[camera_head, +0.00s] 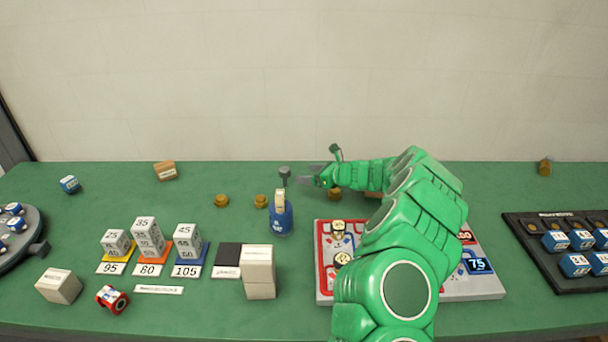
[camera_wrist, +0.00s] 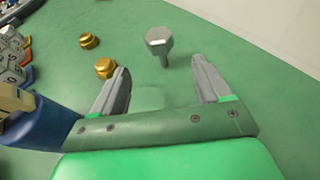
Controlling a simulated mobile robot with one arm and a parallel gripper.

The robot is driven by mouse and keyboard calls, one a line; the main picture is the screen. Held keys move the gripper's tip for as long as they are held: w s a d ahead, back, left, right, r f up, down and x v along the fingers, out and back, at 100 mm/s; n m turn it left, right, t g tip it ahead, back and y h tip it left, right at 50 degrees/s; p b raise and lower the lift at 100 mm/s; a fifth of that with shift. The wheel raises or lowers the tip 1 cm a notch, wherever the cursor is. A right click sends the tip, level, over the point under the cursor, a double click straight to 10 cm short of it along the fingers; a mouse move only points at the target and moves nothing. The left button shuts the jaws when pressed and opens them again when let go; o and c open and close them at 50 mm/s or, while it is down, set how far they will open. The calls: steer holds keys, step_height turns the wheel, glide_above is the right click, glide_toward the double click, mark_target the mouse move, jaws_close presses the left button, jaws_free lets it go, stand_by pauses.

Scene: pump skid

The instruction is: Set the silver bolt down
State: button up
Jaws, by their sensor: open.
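The silver bolt (camera_wrist: 159,42) stands on the green table with its hexagonal head up and its shank down, slightly tilted in the wrist view. In the head view the silver bolt (camera_head: 284,172) is just left of my gripper (camera_head: 310,175). In the wrist view my gripper (camera_wrist: 163,90) is open, with nothing between its fingers. The bolt is beyond the fingertips, apart from both. Whether its shank end touches the table is hard to tell.
Brass pieces (camera_head: 261,201) lie left of my gripper. A blue bottle-like object (camera_head: 281,218) stands close in front. A red and white board (camera_head: 325,285) lies partly under my arm. A black tray (camera_head: 520,240) with blue blocks is at right.

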steer(key=shift+s+d, duration=0.15)
steer(key=shift+d, duration=0.05)
